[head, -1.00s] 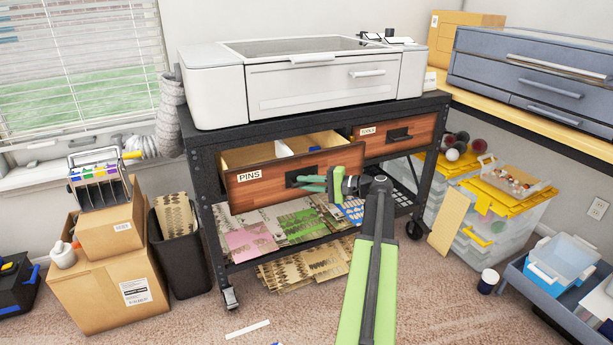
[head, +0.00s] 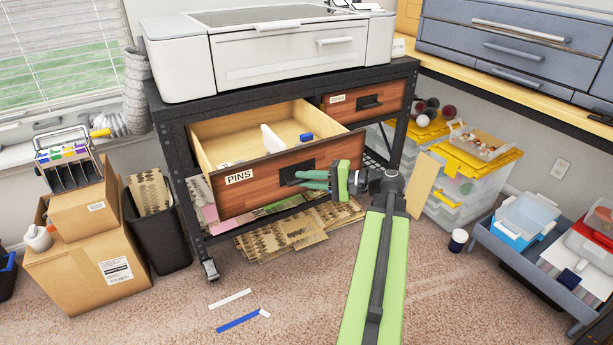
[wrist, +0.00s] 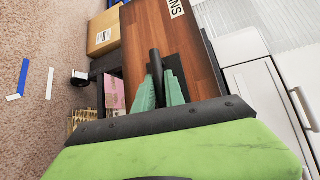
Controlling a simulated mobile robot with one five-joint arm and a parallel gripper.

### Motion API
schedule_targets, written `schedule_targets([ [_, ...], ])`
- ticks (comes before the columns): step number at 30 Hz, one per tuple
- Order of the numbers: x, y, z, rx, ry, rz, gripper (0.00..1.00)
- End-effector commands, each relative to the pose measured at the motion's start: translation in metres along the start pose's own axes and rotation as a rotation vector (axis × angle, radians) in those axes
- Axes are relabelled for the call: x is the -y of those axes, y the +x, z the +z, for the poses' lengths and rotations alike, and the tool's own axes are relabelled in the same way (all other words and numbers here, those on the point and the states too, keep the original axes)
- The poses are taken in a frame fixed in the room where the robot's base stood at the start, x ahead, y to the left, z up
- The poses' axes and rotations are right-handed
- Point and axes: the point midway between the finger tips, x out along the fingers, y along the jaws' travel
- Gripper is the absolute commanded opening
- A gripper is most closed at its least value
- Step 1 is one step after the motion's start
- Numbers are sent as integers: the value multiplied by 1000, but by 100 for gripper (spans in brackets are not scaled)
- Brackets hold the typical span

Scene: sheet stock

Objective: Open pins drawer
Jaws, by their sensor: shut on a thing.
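The pins drawer (head: 258,187) has a wooden front with a white "PINS" label and a black handle. It stands pulled well out of the black cart (head: 175,152), and its pale inside shows a white divider and a small blue item. My gripper (head: 303,178) is shut on the black handle (head: 290,171) at the middle of the front. In the wrist view its green fingers (wrist: 160,92) close around the handle (wrist: 155,62), with the drawer front (wrist: 190,50) behind.
A second wooden drawer (head: 373,102) is shut at right. A white machine (head: 270,55) sits on the cart. Cardboard boxes (head: 85,258) and a black bin (head: 155,235) stand at left. Clear storage bins (head: 465,190) stand at right. Open carpet lies in front.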

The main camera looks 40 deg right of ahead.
Motion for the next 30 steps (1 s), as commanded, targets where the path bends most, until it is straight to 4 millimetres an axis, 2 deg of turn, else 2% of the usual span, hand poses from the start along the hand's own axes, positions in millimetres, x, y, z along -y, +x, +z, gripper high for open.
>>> schedule_targets([
  [10, 0, 3, 3, 9, 0, 1, 0],
  [11, 0, 3, 4, 10, 0, 2, 17],
  [15, 0, 3, 4, 10, 0, 1, 35],
  [25, 0, 0, 3, 8, 0, 1, 36],
  [28, 1, -11, 2, 6, 0, 1, 36],
  [30, 2, -26, 2, 4, 0, 0, 36],
])
